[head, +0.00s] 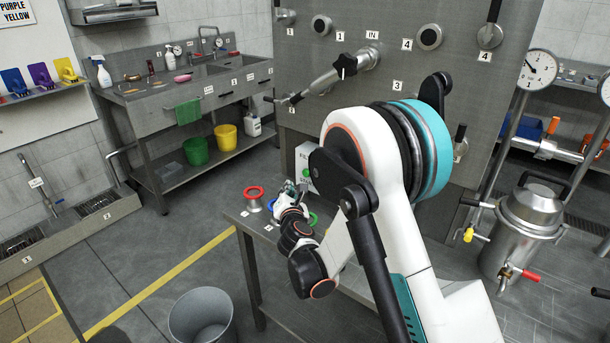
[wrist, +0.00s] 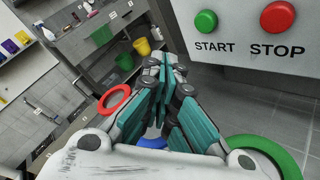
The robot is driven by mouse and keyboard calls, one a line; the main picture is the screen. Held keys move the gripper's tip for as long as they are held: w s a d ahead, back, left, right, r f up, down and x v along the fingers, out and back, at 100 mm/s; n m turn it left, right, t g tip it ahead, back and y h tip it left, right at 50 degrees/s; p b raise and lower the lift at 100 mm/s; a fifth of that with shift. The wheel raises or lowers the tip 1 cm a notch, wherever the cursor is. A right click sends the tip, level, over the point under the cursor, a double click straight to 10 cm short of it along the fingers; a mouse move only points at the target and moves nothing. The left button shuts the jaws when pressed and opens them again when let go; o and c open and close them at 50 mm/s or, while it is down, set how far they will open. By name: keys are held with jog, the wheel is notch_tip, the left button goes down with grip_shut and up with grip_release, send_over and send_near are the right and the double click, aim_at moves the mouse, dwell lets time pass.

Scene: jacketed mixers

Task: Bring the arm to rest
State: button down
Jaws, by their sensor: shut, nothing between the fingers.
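My gripper (wrist: 163,85) is shut and empty in the wrist view, with its teal finger pads together. It points toward the sink area, just left of and below a grey box with a green START button (wrist: 206,21) and a red STOP button (wrist: 277,17). In the head view my gripper (head: 301,188) is small and partly hidden by my arm, above a small metal table (head: 250,222). A red ring (wrist: 115,99) lies to its left in the wrist view, a green ring (wrist: 268,152) at lower right. A blue ring (wrist: 152,143) shows partly beneath the fingers.
A grey bin (head: 202,318) stands on the floor in front of the table. A steel sink bench (head: 150,112) is at the back left, with green (head: 195,151) and yellow (head: 226,138) buckets below. A steel vessel (head: 523,230) stands at right. The floor at left centre is open.

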jog(key=s+d+r+m+g+h+p, duration=0.1)
jog(key=s+d+r+m+g+h, duration=0.1)
jog(key=s+d+r+m, duration=0.55)
jog(key=s+d+r+m+g+h, duration=0.15)
jog(key=s+d+r+m, duration=0.35)
jog(key=d+r+m, duration=0.5)
jog(key=s+d+f+m+g, duration=0.1)
jog(key=s+m, duration=0.3)
jog(key=s, duration=0.5)
jog(key=s+d+f+m+g+y, duration=0.1)
jog(key=s+d+f+m+g, duration=0.1)
jog(key=s, duration=0.8)
jog(key=s+d+f+m+g+b, duration=0.1)
jog(key=s+d+f+m+g, duration=0.1)
jog(key=s+m, duration=0.4)
jog(key=s+d, duration=0.1)
jog(key=s, duration=0.3)
jog(key=shift+s+d+g, duration=0.25)
jog(key=shift+d+g, duration=0.1)
